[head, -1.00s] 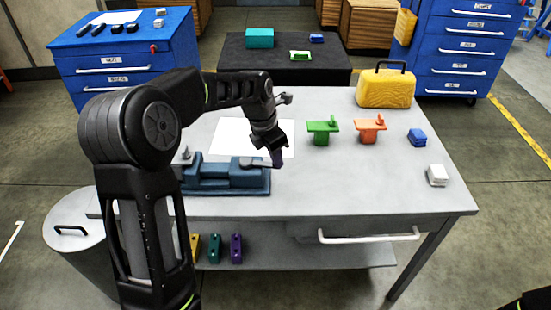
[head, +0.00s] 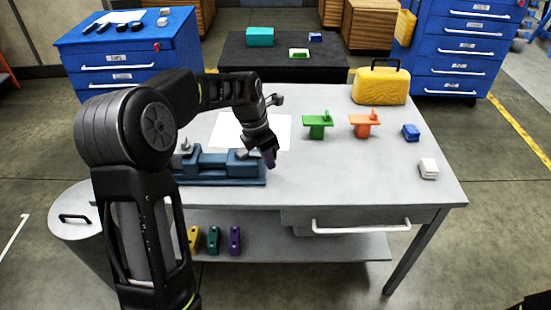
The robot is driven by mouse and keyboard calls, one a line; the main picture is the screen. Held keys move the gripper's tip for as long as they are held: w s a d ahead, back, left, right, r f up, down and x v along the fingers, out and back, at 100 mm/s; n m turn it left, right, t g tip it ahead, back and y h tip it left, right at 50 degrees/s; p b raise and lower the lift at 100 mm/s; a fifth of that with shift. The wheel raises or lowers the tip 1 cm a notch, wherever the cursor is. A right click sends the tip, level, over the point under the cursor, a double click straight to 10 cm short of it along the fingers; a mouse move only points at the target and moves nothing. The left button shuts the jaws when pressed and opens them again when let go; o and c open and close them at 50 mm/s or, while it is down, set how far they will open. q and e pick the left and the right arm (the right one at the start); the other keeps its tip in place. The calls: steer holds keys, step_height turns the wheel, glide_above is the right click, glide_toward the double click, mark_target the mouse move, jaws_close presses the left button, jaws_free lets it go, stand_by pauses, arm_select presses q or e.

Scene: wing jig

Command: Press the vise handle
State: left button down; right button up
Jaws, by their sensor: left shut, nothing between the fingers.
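The blue vise (head: 222,172) sits on the grey workbench at its front left. My left arm hides part of its left end. A small grey piece that looks like the vise handle (head: 243,153) shows on top near the vise's right end, partly hidden by my left gripper. My left gripper (head: 270,158) points down at the vise's right end, close to the handle. Its fingers are shut with nothing between them. I cannot tell whether it touches the handle. My right gripper is not in view.
On the workbench (head: 330,185) are a white sheet (head: 278,132), a green part (head: 318,126), an orange part (head: 364,125), blue blocks (head: 411,132), white blocks (head: 429,168) and a yellow case (head: 380,88).

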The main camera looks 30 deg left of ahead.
arm_select(q)
steer(key=d+v, duration=0.1)
steer(key=v, duration=0.8)
steer(key=shift+d+r+b, duration=0.3)
steer(key=shift+r+b, duration=0.05)
steer(key=shift+b, duration=0.05)
steer(key=shift+w, duration=0.1)
steer(key=s+d+f+m, duration=0.1)
steer(key=d+f+m, duration=0.3)
steer(key=f, duration=0.4)
steer(key=s+d+f+m+g+h, duration=0.1)
steer(key=d+f+m, duration=0.35)
steer(key=f, duration=0.45)
steer(key=d+f+m, duration=0.4)
steer(key=f, duration=0.4)
steer(key=s+d+f+m+h, duration=0.1)
steer(key=s+d+f+m, duration=0.6)
steer(key=s, duration=0.4)
steer(key=s+d+f+m, duration=0.7)
steer(key=s+f+m, duration=0.1)
steer(key=s, duration=0.3)
steer(key=shift+s+f+m+g+h, duration=0.3)
steer(key=shift+m+g+h, duration=0.05)
steer(key=shift+g+h, duration=0.05)
